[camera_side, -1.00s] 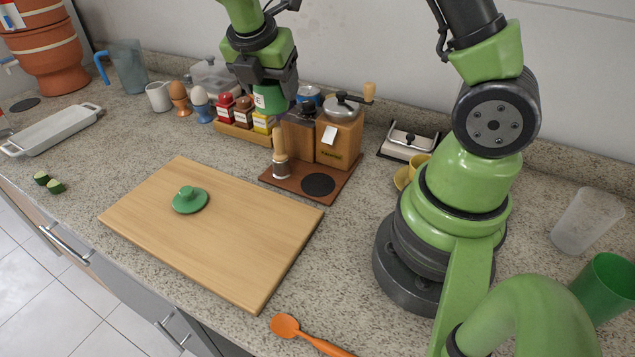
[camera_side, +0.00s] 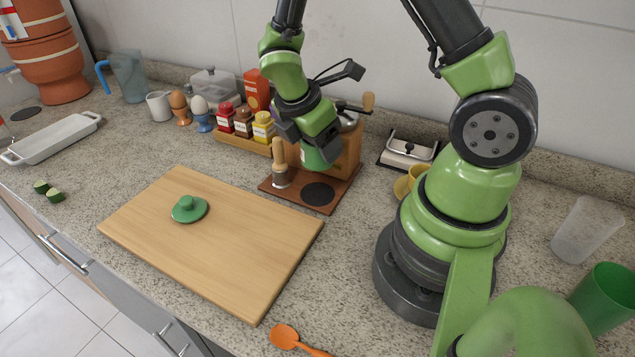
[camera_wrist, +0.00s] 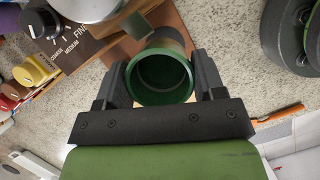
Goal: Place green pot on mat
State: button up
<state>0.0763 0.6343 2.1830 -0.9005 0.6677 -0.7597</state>
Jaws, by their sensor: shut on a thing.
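The green pot (camera_side: 322,154) is held in my gripper (camera_side: 312,140), tilted, in front of the wooden grinder. In the wrist view the open-topped pot (camera_wrist: 163,76) sits between the two dark fingers of my gripper (camera_wrist: 161,88), which are shut on it from both sides. The brown mat (camera_side: 334,203) with a black disc (camera_side: 318,194) lies below the pot, which appears held above it. A brown strip of the mat shows behind the pot in the wrist view (camera_wrist: 178,27). The green knobbed lid (camera_side: 189,208) lies on the cutting board.
A wooden-handled tool (camera_side: 280,165) stands upright at the mat's left, and a grinder (camera_side: 350,155) stands behind. Spice jars (camera_side: 244,122) are farther left. The cutting board (camera_side: 225,240) is bare apart from the lid. A yellow cup (camera_side: 412,176) stands right of the mat.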

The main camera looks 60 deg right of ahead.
notch_tip(320, 180, down, 8)
jog(key=shift+r, duration=0.2)
dwell(0.3)
jog(key=shift+f, duration=0.15)
jog(key=o, duration=1.1)
